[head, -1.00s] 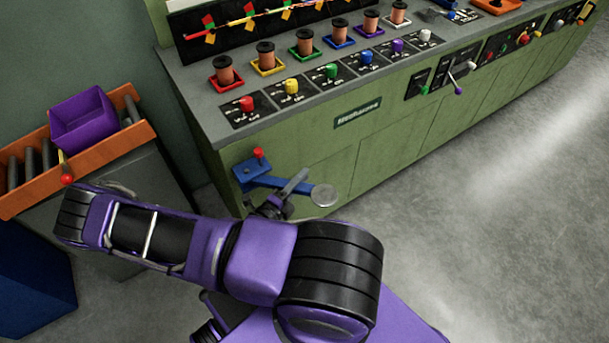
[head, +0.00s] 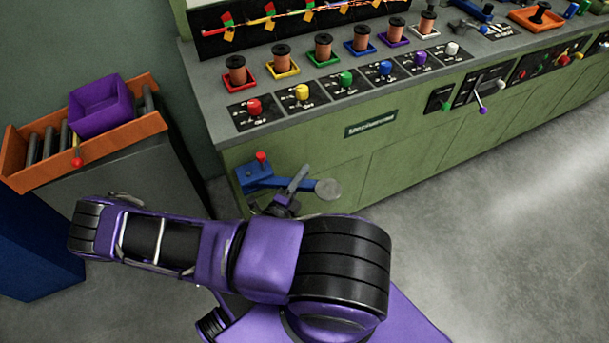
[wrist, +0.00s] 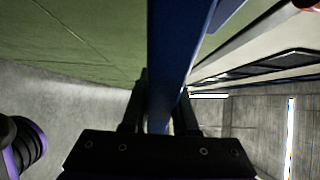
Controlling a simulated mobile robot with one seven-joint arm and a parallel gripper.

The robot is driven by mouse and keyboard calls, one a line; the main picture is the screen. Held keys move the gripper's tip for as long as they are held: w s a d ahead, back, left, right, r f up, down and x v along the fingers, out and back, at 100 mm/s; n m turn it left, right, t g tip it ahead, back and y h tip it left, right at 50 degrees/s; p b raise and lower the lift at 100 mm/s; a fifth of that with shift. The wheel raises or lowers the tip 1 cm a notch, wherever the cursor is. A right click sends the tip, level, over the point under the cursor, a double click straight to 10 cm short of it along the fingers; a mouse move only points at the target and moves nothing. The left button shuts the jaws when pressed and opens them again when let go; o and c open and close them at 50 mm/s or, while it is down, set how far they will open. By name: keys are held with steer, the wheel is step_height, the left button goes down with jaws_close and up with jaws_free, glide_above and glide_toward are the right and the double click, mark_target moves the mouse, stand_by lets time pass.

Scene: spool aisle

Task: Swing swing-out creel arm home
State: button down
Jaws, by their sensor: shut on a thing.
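The swing-out creel arm is a blue bar (head: 271,183) with a round grey disc (head: 328,189) at its free end. It comes out from a blue bracket (head: 250,174) with a red knob (head: 261,157) at the left end of the green cabinet. My gripper (head: 294,187) is at the bar, between bracket and disc, and is partly hidden by my own arm. In the wrist view the blue bar (wrist: 172,60) runs between the two fingers of my gripper (wrist: 160,105), which is shut on it. The bar stands at an angle off the cabinet front.
The green cabinet (head: 400,170) carries coloured knobs and copper spools on its top. An orange rack (head: 25,180) with a purple bin (head: 100,105) stands at the left, above a blue box (head: 35,255). The floor (head: 500,240) at the right is clear.

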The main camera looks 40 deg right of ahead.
steer(key=shift+w+d+t, duration=0.1)
steer(key=shift+w+t, duration=0.15)
steer(key=shift+t, duration=0.05)
stand_by(0.4)
steer(key=c, duration=0.7)
jaws_free()
steer(key=shift+s, duration=0.1)
steer(key=v, duration=1.7)
steer(key=shift+a+r+b, duration=0.15)
steer(key=shift+a+b, duration=0.1)
steer(key=shift+b, duration=0.1)
